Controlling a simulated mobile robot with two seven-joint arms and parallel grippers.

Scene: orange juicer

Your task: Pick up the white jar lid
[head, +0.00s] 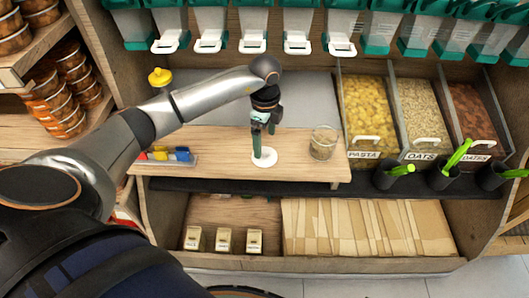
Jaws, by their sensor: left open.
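The white jar lid (264,160) is a flat round disc lying on the wooden shelf board (225,149). My left gripper (263,150) points down right over the lid, with its dark green fingers at or just above its upper part. The fingers are open, and I cannot tell whether they touch the lid. A clear glass jar (323,143) stands on the board to the right of the lid, apart from it. My right gripper is not in view.
Bins of pasta (370,105), oats (426,108) and dates (474,108) stand to the right. Dispensers with white levers (253,43) hang above. A tray with coloured items (168,155) lies left on the board.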

